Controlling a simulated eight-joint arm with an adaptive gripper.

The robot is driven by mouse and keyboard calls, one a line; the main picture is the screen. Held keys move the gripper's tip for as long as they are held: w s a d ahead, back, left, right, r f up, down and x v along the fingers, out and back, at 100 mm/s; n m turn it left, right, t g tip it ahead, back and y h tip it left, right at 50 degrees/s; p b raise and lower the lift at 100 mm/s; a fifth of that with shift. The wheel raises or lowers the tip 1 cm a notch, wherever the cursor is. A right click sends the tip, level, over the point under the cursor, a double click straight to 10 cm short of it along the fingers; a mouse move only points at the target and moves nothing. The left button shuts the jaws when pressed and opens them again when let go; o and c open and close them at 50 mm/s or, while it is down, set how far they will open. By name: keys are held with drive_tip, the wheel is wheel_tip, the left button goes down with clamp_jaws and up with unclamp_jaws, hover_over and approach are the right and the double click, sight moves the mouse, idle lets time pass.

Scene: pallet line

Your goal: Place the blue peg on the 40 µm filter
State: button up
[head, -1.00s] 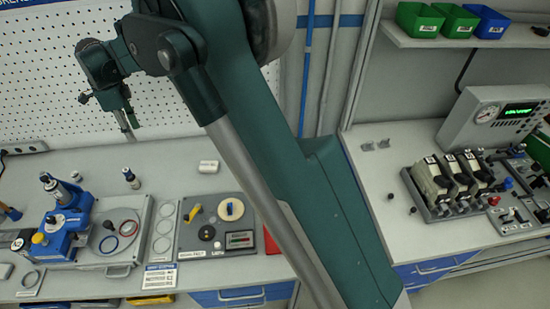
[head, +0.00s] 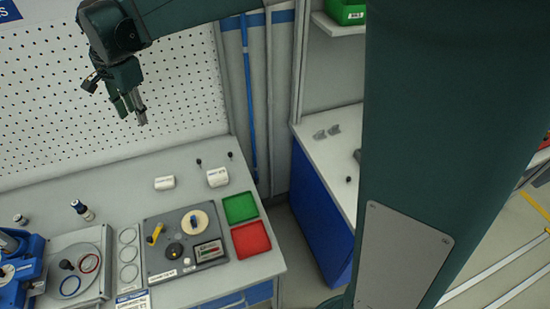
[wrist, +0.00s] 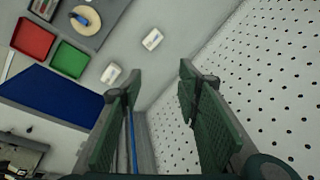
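My gripper (head: 132,116) hangs high in front of the pegboard in the head view, above and behind the bench. In the wrist view my gripper (wrist: 155,88) is open, its green fingers wide apart with nothing between them. A small blue piece, which looks like the blue peg (head: 194,220), stands on a round cream disc on the grey panel; it also shows in the wrist view (wrist: 81,19). Two white pieces with small labels, one left (head: 165,183) and one right (head: 218,177), lie behind the panel. Their print is unreadable, so I cannot tell which thing is the 40 µm filter.
A green tray (head: 240,208) and a red tray (head: 251,239) lie at the bench's right end. Three pale rings (head: 128,254) lie left of the grey panel (head: 160,270). Blue equipment (head: 18,262) stands far left. The pegboard (head: 180,80) rises behind the bench.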

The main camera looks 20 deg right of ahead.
drive_tip(key=s+d+r+n+t, duration=0.15)
drive_tip(key=s+d, duration=0.25)
drive_tip(key=d, duration=0.4)
drive_tip(key=s+d+r+n, duration=0.1)
drive_tip(key=s+d+n, duration=0.1)
drive_tip(key=s+d, duration=0.4)
drive_tip(key=s+d+r+n+t, duration=0.1)
drive_tip(key=s+d, duration=0.2)
drive_tip(key=d, duration=0.6)
drive_tip(key=s+d+f+n+t, duration=0.1)
drive_tip(key=s+d+f+n, duration=0.1)
drive_tip(key=s+d, duration=0.5)
drive_tip(key=s+d+f+n+t+h, duration=0.1)
drive_tip(key=s+d+f+n, duration=0.2)
drive_tip(key=s+d+f, duration=0.2)
drive_tip(key=s+d, duration=0.3)
drive_tip(key=s, duration=0.2)
drive_tip(key=shift+s+n, duration=0.25)
drive_tip(key=shift+n, duration=0.1)
drive_tip(key=shift+f, duration=0.15)
wheel_tip(320, 180, down, 10)
drive_tip(key=b, duration=1)
